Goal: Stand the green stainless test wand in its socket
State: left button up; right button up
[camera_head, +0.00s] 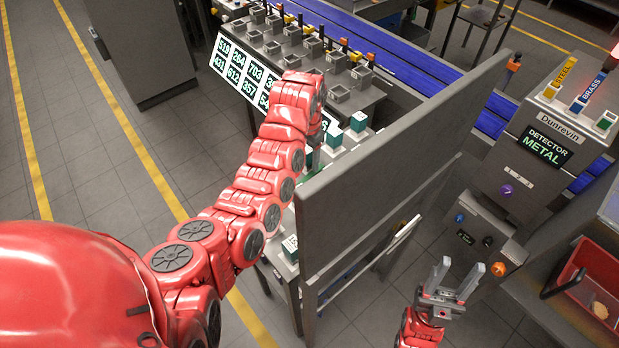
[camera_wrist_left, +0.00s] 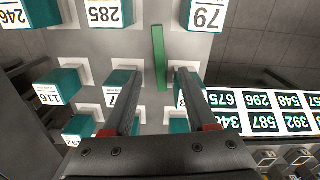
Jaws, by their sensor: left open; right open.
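A slim green bar (camera_wrist_left: 159,57), which looks like the green test wand, lies on a pale grey bench top among teal numbered blocks in the left wrist view. My left gripper (camera_wrist_left: 158,78) is open, its two fingers pointing toward the bench on either side of the bar's line, holding nothing. In the head view my left arm hides most of that area. The green-marked socket (camera_head: 605,123) is at the right end of a row on the metal detector (camera_head: 540,150), beside the steel and brass ones. My right gripper (camera_head: 460,270) is open and empty, below the detector.
A tall grey partition (camera_head: 400,150) stands between my left arm and the detector. Teal blocks (camera_head: 358,121) stand close around the left gripper. A number board (camera_head: 243,72) and blue conveyor (camera_head: 400,66) lie beyond. A red bin (camera_head: 592,262) is at the right.

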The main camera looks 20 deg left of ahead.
aim_at(310, 175)
pick_arm(q)
jog(key=shift+f, duration=0.9)
jog(key=shift+w+f, duration=0.1)
jog(key=shift+f, duration=0.35)
notch_tip(310, 175, down, 3)
jog(key=shift+w+d+f+p, duration=0.15)
jog(key=shift+f+p, duration=0.05)
jog(key=shift+p, duration=0.65)
jog(key=shift+f, duration=0.45)
grip_shut()
